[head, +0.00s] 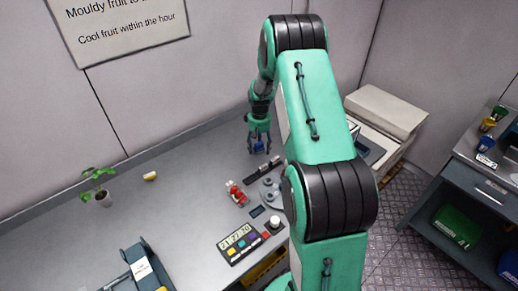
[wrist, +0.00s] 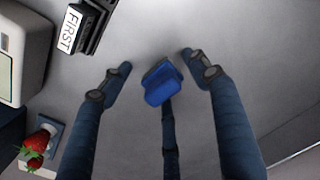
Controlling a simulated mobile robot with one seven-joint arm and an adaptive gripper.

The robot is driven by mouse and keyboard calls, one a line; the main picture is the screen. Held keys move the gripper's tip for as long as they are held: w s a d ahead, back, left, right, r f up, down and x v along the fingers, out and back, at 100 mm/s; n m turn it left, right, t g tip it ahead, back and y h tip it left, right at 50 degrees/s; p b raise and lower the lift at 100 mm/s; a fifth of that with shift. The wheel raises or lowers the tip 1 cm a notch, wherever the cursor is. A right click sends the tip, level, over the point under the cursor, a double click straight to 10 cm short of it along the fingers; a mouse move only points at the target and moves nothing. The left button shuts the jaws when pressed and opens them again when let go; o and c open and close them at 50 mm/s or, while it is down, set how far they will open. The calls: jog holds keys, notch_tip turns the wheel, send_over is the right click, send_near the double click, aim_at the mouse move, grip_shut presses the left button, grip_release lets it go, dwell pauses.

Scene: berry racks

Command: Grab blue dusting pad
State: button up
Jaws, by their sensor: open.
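The blue dusting pad (wrist: 163,84) shows in the middle of the wrist view, a small blue block lying on the grey counter. My gripper (wrist: 158,75) is open around it, with one finger to its left, one to its right and a third below it in the picture. Clear gaps show between the side fingers and the pad. I cannot tell whether the lower finger touches it. In the head view, my gripper (head: 259,147) points down over the counter near the back wall, and the blue pad (head: 258,146) shows small between its fingers.
A black block labelled FIRST (wrist: 80,27) and a strawberry (wrist: 38,142) lie left in the wrist view. The counter's left part is mostly clear.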

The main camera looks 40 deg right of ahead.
aim_at(259, 144)
jog(key=c, duration=1.4)
jog(key=shift+o, duration=0.2)
jog(key=shift+r, duration=0.1)
jog(key=shift+r+p, duration=0.65)
jog(key=shift+r, duration=4.3)
